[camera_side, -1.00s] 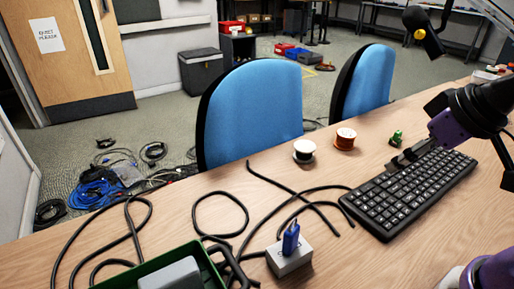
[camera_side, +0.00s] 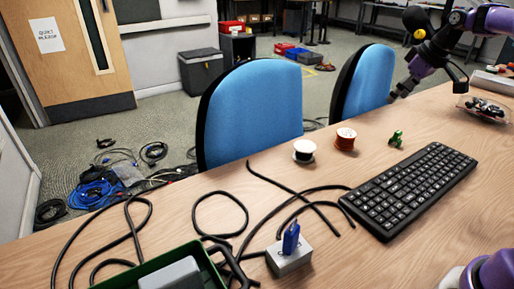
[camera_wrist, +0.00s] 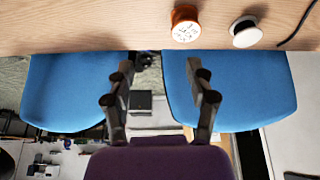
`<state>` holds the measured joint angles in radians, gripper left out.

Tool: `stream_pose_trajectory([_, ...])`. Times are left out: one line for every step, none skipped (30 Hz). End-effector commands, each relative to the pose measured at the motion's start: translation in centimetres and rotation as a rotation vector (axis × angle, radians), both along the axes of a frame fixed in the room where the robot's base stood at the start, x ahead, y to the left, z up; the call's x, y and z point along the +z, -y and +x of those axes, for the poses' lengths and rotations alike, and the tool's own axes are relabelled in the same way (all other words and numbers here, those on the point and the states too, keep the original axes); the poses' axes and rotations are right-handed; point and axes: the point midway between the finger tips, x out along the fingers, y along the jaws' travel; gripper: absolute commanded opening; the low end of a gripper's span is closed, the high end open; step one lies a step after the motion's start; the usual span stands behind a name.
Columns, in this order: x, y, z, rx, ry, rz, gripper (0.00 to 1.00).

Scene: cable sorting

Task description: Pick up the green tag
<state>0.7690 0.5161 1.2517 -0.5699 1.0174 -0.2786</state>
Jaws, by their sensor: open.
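The green tag (camera_side: 396,138) is a small green piece on the wooden table, behind the keyboard and right of the orange spool, in the side view. I do not see it in the wrist view. My gripper (camera_side: 391,98) hangs above and behind the tag, near the table's far edge by the second chair. In the wrist view my gripper (camera_wrist: 160,72) has its two fingers spread apart with nothing between them.
A black keyboard (camera_side: 408,190), an orange spool (camera_side: 345,139) and a white spool (camera_side: 304,151) lie near the tag. Black cables (camera_side: 238,210), a grey box (camera_side: 289,260) with a blue plug and a green bin (camera_side: 212,270) occupy the left. Blue chairs (camera_side: 252,115) stand behind.

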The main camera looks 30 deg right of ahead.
Motion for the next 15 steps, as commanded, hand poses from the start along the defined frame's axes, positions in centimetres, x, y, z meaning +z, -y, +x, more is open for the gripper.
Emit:
stream_pose_trajectory([-1.6, 2.7, -0.3, -0.004, -0.006, 0.005, 0.63])
stream_pose_trajectory([-2.3, 3.9, -0.6, -0.003, -0.007, 0.005, 0.63])
stream_pose_trajectory([-3.1, 5.3, -0.9, 0.001, -0.007, 0.005, 0.63])
stream_pose_trajectory([-3.7, 6.2, -1.2, 0.004, -0.008, 0.004, 0.63])
stream_pose_trajectory([-4.2, 7.0, -1.5, 0.006, -0.009, 0.004, 0.63])
stream_pose_trajectory([-4.8, 7.7, -1.8, 0.010, -0.009, 0.004, 0.63])
stream_pose_trajectory([-5.1, 8.2, -2.0, 0.010, -0.009, 0.004, 0.63])
stream_pose_trajectory([-5.4, 8.6, -2.1, 0.012, -0.009, 0.003, 0.63])
stream_pose_trajectory([-5.8, 8.8, -2.2, 0.015, -0.009, 0.003, 0.63])
stream_pose_trajectory([-6.1, 8.9, -2.1, 0.016, -0.009, 0.004, 0.63])
stream_pose_trajectory([-6.5, 9.0, -2.0, 0.016, -0.008, 0.005, 0.63])
stream_pose_trajectory([-7.2, 9.0, -1.8, 0.019, -0.009, 0.006, 0.63])
stream_pose_trajectory([-7.7, 8.9, -1.6, 0.018, -0.010, 0.006, 0.63])
stream_pose_trajectory([-8.1, 8.9, -1.4, 0.018, -0.009, 0.005, 0.63])
stream_pose_trajectory([-8.7, 8.9, -1.1, 0.018, -0.010, 0.005, 0.63])
